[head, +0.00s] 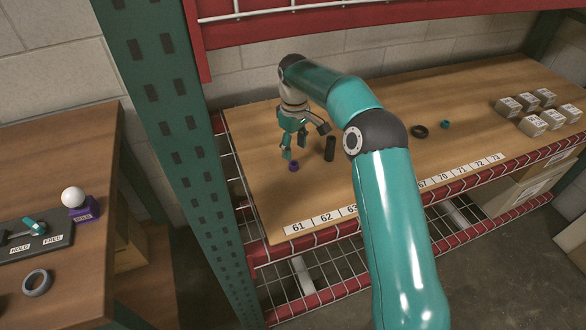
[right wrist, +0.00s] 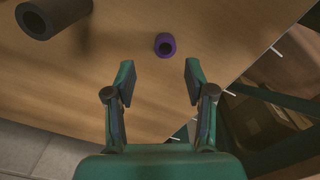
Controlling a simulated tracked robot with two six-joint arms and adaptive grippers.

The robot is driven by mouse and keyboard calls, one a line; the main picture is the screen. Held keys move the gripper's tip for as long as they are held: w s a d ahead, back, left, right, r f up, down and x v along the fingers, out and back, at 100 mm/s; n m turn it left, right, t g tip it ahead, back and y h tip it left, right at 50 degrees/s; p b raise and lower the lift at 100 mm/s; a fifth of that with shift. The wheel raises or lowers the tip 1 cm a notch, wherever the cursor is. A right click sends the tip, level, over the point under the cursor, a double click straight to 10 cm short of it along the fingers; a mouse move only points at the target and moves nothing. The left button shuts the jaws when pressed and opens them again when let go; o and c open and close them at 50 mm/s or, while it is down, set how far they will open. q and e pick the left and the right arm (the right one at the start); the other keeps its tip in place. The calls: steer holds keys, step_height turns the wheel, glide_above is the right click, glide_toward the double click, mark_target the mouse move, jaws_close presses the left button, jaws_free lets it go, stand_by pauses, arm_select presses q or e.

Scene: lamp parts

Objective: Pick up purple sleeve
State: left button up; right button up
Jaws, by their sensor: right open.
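The purple sleeve (head: 293,166) is a short hollow ring on the wooden shelf, near its left end. It also shows in the right wrist view (right wrist: 165,45), upper middle, beyond the fingertips and roughly centred between them. My right gripper (head: 303,148) is above the shelf, just above and behind the sleeve in the head view. In the right wrist view its two fingers (right wrist: 160,72) are spread apart with nothing between them. The sleeve is not touched. My left gripper is not in view.
A dark cylinder (head: 330,148) stands right of the sleeve, close to my right gripper. A black ring (head: 419,131), a small teal ring (head: 445,124) and several boxes (head: 541,122) are farther right. A green rack post (head: 168,110) rises at the shelf's left.

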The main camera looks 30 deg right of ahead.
mark_target(294, 162)
steer(key=shift+s+a+f+b, duration=0.1)
steer(key=shift+s+f+b, duration=0.05)
steer(key=shift+f, duration=0.75)
steer(key=shift+s+a+f+b, duration=0.1)
steer(key=shift+f+b, duration=0.05)
steer(key=shift+f, duration=0.7)
steer(key=shift+s+a+f+b, duration=0.1)
steer(key=shift+s+f+b, duration=0.05)
steer(key=shift+f, duration=0.75)
steer(key=shift+c, duration=0.3)
steer(key=c, duration=0.8)
